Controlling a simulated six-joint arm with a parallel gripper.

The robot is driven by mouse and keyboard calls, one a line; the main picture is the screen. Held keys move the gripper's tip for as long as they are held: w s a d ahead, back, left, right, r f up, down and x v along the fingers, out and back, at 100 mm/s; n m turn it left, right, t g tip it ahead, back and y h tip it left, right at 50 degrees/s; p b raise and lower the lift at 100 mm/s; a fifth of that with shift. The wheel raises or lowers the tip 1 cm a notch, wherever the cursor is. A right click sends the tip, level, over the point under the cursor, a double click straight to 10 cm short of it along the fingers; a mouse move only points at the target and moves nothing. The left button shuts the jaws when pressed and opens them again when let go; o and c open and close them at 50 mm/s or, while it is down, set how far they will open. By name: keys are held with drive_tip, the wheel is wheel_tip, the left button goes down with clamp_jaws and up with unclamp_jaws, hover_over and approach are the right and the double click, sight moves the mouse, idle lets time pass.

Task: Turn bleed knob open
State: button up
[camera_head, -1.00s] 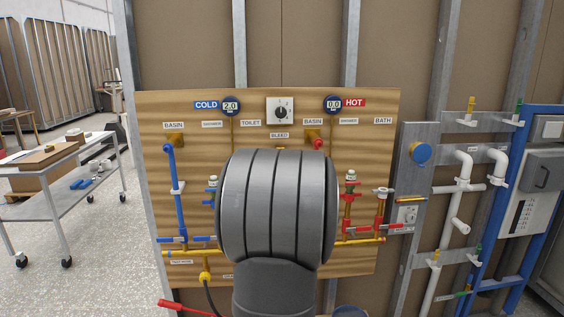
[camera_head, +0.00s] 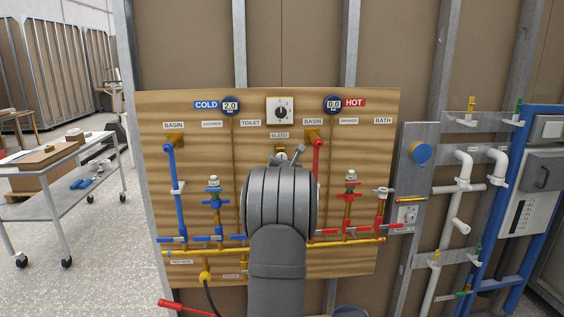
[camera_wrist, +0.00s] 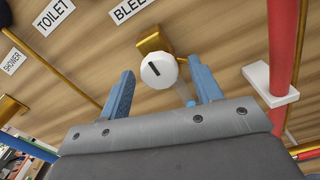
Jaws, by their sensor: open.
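The bleed knob (camera_wrist: 158,70) is a white round knob with a short dark slanted mark on its face. It sits on a brass fitting on the wooden board. My gripper (camera_wrist: 161,74) is open and empty, with one blue-grey finger to the left of the knob and one to the right, both apart from it in the picture. In the head view the bleed knob (camera_head: 283,154) shows partly under the BLEED label (camera_head: 280,135). My gripper (camera_head: 287,157) is in front of it there, and my wrist hides what lies below.
Blue pipes (camera_head: 173,195) stand on the left of the board and red pipes (camera_head: 318,180) on the right, close to my gripper. A yellow pipe (camera_head: 350,246) runs across below. The cold gauge (camera_head: 231,106) reads 2.0 and the hot gauge (camera_head: 333,105) 0.0.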

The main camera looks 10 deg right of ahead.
drive_tip(key=shift+w, duration=0.1)
drive_tip(key=c, duration=1)
drive_tip(key=shift+m, duration=8.9)
